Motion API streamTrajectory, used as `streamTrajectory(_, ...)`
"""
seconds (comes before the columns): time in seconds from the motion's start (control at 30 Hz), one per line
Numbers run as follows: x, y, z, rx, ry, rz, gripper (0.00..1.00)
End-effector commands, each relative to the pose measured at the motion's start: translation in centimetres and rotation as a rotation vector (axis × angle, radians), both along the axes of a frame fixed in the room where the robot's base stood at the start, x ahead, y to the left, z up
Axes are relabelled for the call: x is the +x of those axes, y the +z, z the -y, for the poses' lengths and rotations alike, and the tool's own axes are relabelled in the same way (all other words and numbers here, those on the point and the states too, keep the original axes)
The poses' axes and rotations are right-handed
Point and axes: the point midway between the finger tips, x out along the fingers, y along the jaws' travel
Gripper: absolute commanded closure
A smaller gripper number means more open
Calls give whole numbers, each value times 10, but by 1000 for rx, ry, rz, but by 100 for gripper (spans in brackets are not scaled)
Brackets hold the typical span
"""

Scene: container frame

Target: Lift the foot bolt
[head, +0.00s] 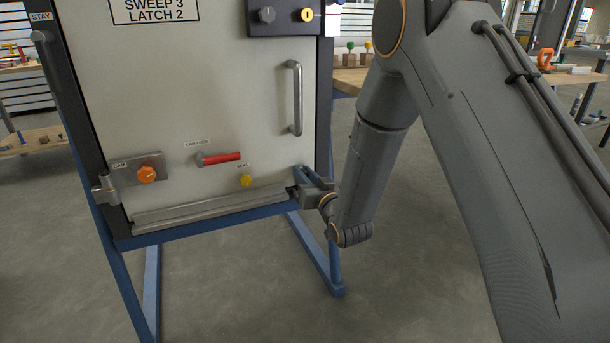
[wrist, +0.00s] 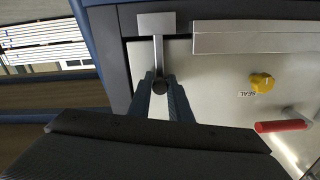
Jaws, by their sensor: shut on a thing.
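The foot bolt (wrist: 158,52) is a slim grey rod with a dark round knob, at the lower right corner of the door panel (head: 215,100). In the wrist view, which is turned over, the rod runs from a grey block (wrist: 156,23) to the knob between my fingers. My gripper (wrist: 161,82) is shut on the bolt's knob end. In the head view my gripper (head: 294,190) reaches in from the right at that corner, and it hides the bolt there.
A grey rail (head: 210,208) runs along the panel's bottom edge. A yellow seal knob (head: 246,180), a red cam lock handle (head: 220,159), an orange cam knob (head: 147,174) and an upright pull handle (head: 295,98) stick out of the panel. Blue frame legs (head: 318,255) stand below.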

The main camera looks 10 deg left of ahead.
Motion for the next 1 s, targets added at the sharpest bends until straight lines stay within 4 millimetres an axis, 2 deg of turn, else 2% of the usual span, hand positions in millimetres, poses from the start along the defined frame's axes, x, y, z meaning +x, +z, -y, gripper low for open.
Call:
streamTrajectory(0.17, 0, 8, 0, 1, 0, 1, 100)
streamTrajectory(0.4, 0, 32, 0, 2, -1, 3, 100)
streamTrajectory(0.7, 1, 34, 0, 3, 0, 8, 100)
streamTrajectory(0.73, 1, 34, 0, 4, 0, 8, 81)
streamTrajectory(0.83, 1, 34, 0, 3, -1, 7, 64)
streamTrajectory(1.0, 0, 32, 0, 2, 0, 4, 63)
